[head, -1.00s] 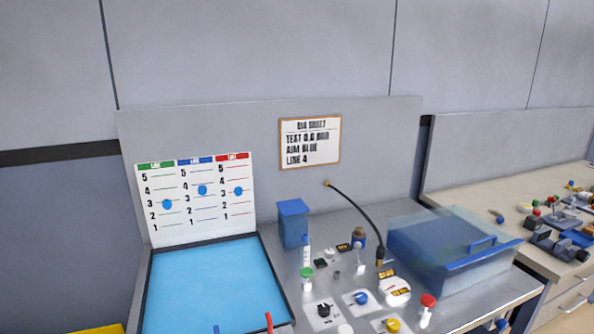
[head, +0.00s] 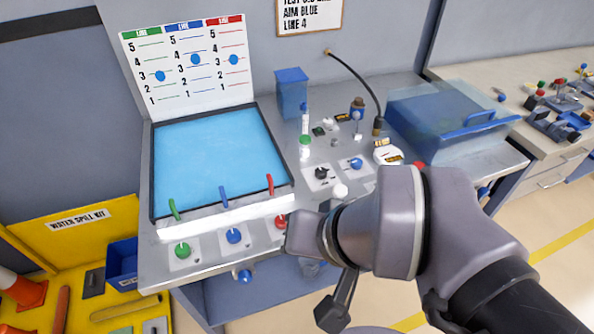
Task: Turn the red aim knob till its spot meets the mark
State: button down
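The red aim knob (head: 281,222) sits on the bench's front strip, right of the blue knob (head: 234,236) and green knob (head: 183,250); part of its plate is hidden by my arm. The chart (head: 190,75) has green, blue and red columns numbered 1 to 5. The red column's blue spot (head: 233,59) lies near line 3; the blue column's spot (head: 195,59) lies near line 4. My arm's wrist is just right of the red knob. A dark end piece, seemingly my gripper (head: 334,310), hangs below it at the bench front; its fingers are unclear.
A black-framed blue tray (head: 152,180) fills the left bench, with green, blue and red levers at its front. Small knobs, bottles and a clear-covered blue box (head: 435,115) stand right. A yellow spill kit (head: 90,230) is at lower left. The wall sheet (head: 308,12) is cropped.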

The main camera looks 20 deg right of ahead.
aim_at(280, 221)
jog(key=i+l+u, duration=0.15)
jog(key=l+u, duration=0.2)
jog(key=i+l+u, duration=0.15)
jog(key=l+u, duration=0.15)
